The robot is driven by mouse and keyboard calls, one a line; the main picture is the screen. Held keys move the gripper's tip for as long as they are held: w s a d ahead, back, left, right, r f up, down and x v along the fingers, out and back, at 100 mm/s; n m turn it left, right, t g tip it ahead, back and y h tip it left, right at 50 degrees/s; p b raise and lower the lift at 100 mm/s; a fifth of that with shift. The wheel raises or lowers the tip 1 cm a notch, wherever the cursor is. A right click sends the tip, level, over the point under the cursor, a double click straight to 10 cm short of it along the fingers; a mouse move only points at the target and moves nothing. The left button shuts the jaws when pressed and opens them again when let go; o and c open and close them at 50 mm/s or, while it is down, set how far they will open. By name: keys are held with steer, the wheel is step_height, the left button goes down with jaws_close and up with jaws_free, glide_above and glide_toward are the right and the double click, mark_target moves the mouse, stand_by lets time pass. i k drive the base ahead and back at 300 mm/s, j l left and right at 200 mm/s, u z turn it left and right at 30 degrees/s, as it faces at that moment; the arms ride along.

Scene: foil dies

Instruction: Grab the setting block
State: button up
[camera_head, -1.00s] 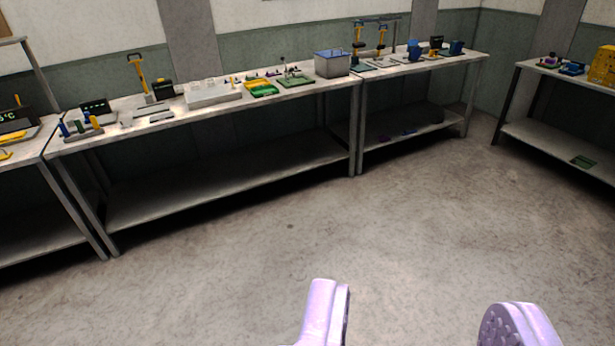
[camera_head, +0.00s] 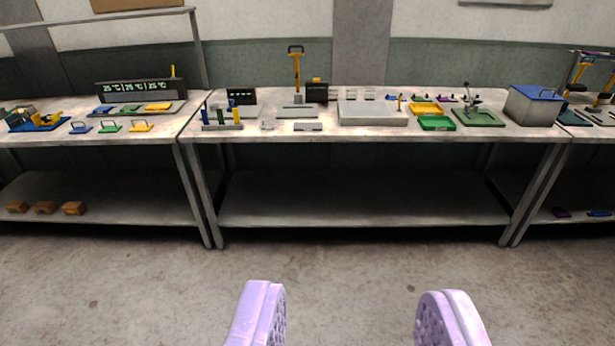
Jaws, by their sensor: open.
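I cannot tell for certain which item is the setting block. On the middle bench (camera_head: 240,140), a small grey block (camera_head: 308,127) lies at the front edge, and a smaller pale piece (camera_head: 267,126) lies to its left. A larger pale grey slab (camera_head: 372,113) lies to the right of both. My gripper (camera_head: 351,292) is in the lower part of the view, its two lilac fingers wide apart with only floor between them. It is well short of the bench and touches nothing.
The bench also carries a rack with blue and yellow handles (camera_head: 221,117), a yellow-handled press (camera_head: 297,75), green (camera_head: 437,123) and yellow trays (camera_head: 428,109) and a blue-lidded box (camera_head: 535,105). Another bench (camera_head: 100,136) adjoins on the left. The floor (camera_head: 350,260) ahead is clear.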

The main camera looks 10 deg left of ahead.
mark_target(266, 126)
steer(key=i+j, duration=0.35)
steer(key=i+j+u, duration=0.1)
steer(key=i+j, duration=0.3)
steer(key=i, duration=0.15)
steer(key=i+j, duration=0.35)
steer(key=i, duration=0.15)
steer(key=i+j, duration=0.1)
steer(key=i, duration=2.95)
